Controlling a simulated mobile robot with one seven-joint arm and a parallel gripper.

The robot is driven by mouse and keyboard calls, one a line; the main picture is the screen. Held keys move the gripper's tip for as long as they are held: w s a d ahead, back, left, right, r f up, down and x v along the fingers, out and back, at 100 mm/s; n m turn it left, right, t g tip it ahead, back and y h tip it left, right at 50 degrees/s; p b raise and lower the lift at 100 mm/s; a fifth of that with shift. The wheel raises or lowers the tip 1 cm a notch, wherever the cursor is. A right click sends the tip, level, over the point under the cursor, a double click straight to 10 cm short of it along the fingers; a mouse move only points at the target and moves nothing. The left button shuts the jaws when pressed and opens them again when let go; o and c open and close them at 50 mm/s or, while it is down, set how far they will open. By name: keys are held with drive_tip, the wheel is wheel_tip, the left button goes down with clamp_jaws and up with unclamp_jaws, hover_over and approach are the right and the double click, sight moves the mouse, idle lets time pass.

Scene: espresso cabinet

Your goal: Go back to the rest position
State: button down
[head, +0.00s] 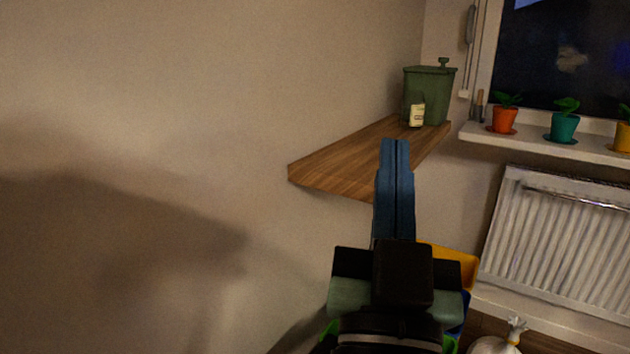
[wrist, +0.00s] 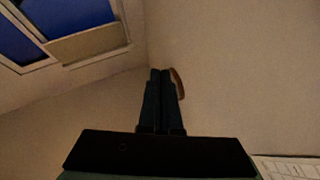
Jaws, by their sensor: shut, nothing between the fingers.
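My gripper (head: 396,150) points away from me in the head view, with its two long blue fingers side by side and touching. It is shut and holds nothing. In the head view its fingertips overlap the front right part of a wooden shelf (head: 345,160). In the wrist view my gripper (wrist: 160,75) is also shut, with its dark fingers together and a wall behind them. A small part of a brown curved edge shows beside the fingertips there.
A green lidded bin (head: 438,90) with a pale label stands at the shelf's far end. Potted plants (head: 505,118) line the windowsill (head: 550,143) at right, above a white radiator (head: 560,225). Yellow and blue items show partly behind my arm. A pale tied bag (head: 497,344) lies at the bottom. The left is bare wall.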

drive_tip(key=s+a+r+n+t+y, duration=0.2)
drive_tip(key=s+a+r+y, duration=0.15)
drive_tip(key=r, duration=0.35)
drive_tip(key=s+a+r+n+t+y, duration=0.1)
drive_tip(key=s+a+r+t+y, duration=0.2)
drive_tip(key=r, duration=0.4)
wheel_tip(320, 180, up, 31)
drive_tip(key=g+h+p, duration=0.1)
drive_tip(key=h+p, duration=0.1)
drive_tip(key=p, duration=3)
drive_tip(key=shift+w+a+g, duration=0.25)
drive_tip(key=shift+w+g, duration=0.05)
drive_tip(key=shift+f, duration=0.1)
